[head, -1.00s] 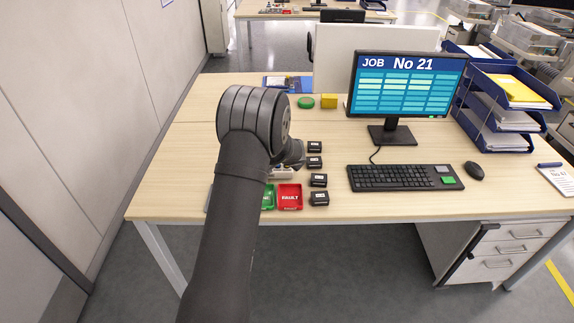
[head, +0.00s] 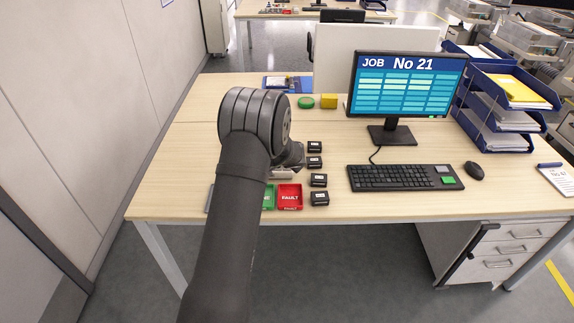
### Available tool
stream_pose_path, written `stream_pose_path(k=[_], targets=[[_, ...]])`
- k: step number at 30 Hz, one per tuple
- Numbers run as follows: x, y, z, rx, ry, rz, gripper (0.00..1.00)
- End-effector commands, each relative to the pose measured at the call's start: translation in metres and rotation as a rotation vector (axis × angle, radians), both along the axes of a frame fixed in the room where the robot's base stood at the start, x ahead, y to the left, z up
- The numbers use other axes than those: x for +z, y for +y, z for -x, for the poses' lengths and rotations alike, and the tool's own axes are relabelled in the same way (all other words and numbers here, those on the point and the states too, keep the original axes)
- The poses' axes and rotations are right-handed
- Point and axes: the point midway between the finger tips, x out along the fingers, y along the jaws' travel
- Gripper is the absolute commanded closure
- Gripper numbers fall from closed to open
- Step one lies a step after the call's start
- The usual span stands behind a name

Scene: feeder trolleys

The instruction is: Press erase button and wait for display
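My arm reaches over the desk, and its wrist end stands beside the small black boxes. My gripper is mostly hidden behind my own arm, so its fingers cannot be made out. A small pale grey piece (head: 282,173) shows under the wrist; I cannot tell whether it is part of the gripper or a device. No button marked erase can be read. The display (head: 408,85) stands at the back right and reads "JOB No 21" above rows of light blue and yellowish cells. The black keyboard (head: 390,177) before it has a grey and a green pad at its right end.
Several small black boxes (head: 319,180) stand in a column right of the wrist. A red FAULT tray (head: 289,191) and a partly hidden green tray (head: 268,203) lie near the front edge. A green round piece (head: 306,102) and yellow block (head: 329,101) stand behind.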

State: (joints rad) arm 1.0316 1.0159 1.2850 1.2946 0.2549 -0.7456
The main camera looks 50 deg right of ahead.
Motion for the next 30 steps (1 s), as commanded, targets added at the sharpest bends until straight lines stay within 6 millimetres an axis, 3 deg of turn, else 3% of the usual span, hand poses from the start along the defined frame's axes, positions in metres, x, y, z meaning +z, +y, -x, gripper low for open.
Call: stream_pose_path(k=[30], targets=[[-0.0085,0.0001,0.0001,0.001,0.0,-0.001,1.0]])
